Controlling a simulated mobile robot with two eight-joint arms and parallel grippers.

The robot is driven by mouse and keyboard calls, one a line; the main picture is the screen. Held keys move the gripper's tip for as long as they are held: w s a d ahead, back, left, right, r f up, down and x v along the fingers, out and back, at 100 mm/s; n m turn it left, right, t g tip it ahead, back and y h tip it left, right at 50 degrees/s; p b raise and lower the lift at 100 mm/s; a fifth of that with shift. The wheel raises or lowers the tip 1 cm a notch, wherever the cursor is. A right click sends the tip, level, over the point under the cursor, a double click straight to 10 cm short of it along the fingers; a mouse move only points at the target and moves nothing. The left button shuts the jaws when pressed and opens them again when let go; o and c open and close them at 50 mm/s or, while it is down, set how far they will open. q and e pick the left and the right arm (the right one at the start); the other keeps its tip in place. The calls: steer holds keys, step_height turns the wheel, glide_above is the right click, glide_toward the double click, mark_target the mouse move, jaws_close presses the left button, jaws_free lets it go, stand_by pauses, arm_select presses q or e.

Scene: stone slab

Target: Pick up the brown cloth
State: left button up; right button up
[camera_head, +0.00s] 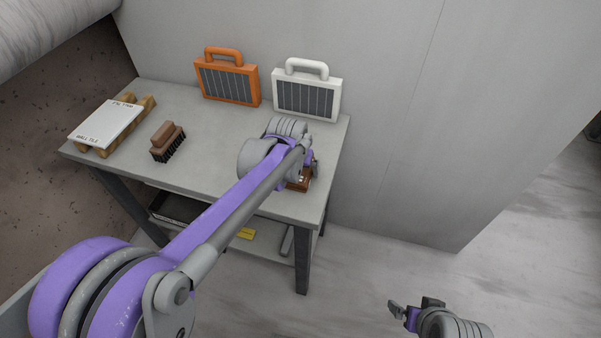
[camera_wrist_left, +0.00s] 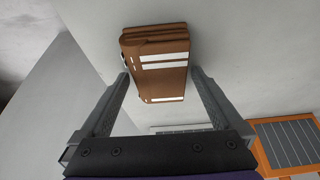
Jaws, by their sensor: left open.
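The brown cloth (camera_wrist_left: 160,70) is folded into a thick block with white stripes. In the left wrist view it lies on the grey table between my two left fingers, one on each side. In the head view only a small part of the cloth (camera_head: 299,184) shows near the table's right edge; my left arm covers the rest. My left gripper (camera_wrist_left: 160,75) is open around the cloth; whether a finger touches it I cannot tell. My right gripper (camera_head: 415,303) is empty, with its fingers apart, right of the table and clear of it.
An orange case (camera_head: 227,83) and a white case (camera_head: 306,96) stand at the table's back by the wall. A brown brush (camera_head: 168,142) and a white tile box (camera_head: 108,124) on wooden supports are at left. The table's (camera_head: 205,165) middle is clear.

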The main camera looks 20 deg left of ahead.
mark_target(300, 170)
arm_select(q)
steer(key=shift+w+f, duration=0.1)
steer(key=shift+f, duration=0.2)
steer(key=c, duration=1.3)
step_height(300, 170, up, 10)
steer(key=shift+r+p, duration=0.1)
steer(key=shift+p, duration=0.65)
